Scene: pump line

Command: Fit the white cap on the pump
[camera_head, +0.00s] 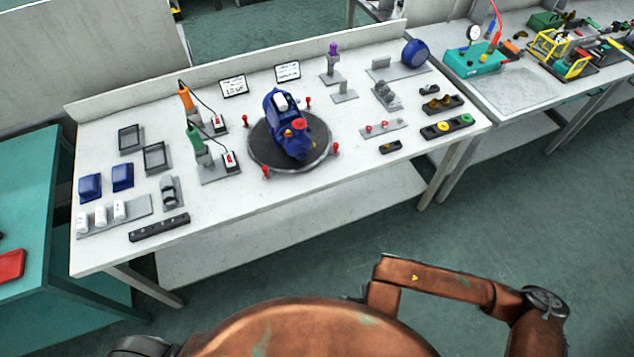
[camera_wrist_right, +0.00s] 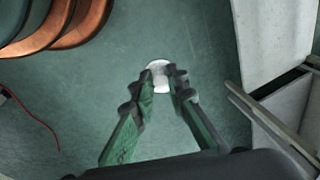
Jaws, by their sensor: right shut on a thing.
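In the head view, the blue pump (camera_head: 298,137) stands on a dark round turntable (camera_head: 262,155) in the middle of the bench. A white piece (camera_head: 281,102) shows on its upper part, and a red part (camera_head: 299,124) is at its front. In the right wrist view, my right gripper (camera_wrist_right: 161,75) has its green fingers shut on a white rounded thing (camera_wrist_right: 158,66), which looks like a white cap. It is held over the green floor, away from the pump. The fingers hide part of it. My left gripper is in neither view.
White blocks (camera_head: 100,216) stand on a grey holder at the bench's left. Red pegs (camera_head: 265,171) ring the turntable. Two corded tools, one orange (camera_head: 186,97) and one green (camera_head: 194,139), stand left of it. A bench edge (camera_wrist_right: 262,112) shows right in the wrist view.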

